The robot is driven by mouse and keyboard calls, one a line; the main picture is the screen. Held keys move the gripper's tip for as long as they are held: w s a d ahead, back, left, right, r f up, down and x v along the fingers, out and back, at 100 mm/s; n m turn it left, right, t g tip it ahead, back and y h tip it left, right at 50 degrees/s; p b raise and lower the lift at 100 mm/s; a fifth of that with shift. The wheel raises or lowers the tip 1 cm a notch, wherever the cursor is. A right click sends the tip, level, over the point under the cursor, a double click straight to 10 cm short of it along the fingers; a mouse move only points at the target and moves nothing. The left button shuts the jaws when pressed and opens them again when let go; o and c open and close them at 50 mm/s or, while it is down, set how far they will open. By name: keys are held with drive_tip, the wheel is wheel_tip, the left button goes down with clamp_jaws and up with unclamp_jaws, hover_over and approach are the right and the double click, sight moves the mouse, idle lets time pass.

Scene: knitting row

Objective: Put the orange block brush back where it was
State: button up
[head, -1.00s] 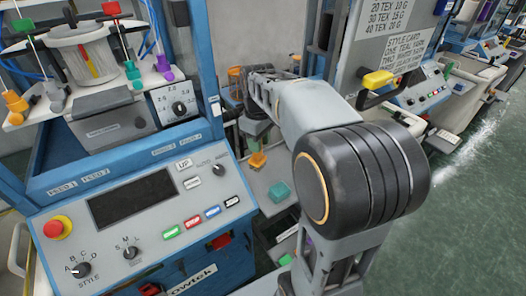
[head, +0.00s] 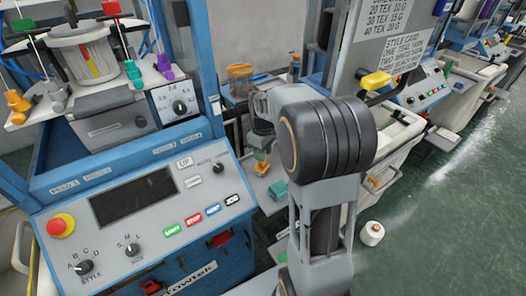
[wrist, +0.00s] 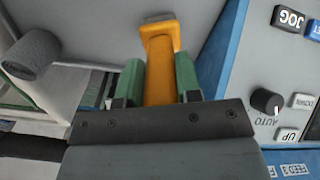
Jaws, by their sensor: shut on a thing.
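The orange block brush (wrist: 160,72) is held between the green-padded jaws of my gripper (wrist: 158,64) in the wrist view. Its wider end points away from the gripper, over a plain grey surface. In the head view, my gripper (head: 262,160) points down beside the right side of the blue machine, and a small orange part of the brush (head: 260,156) shows there. The arm hides some of this area. I cannot tell whether the brush touches the surface below.
The blue machine's control panel (head: 140,215) stands close on the left. An orange round container (head: 240,78) is behind. A white cone (head: 371,233) is on the green floor at right.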

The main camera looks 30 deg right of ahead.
drive_tip(key=shift+f, duration=0.15)
drive_tip(key=o, duration=0.9)
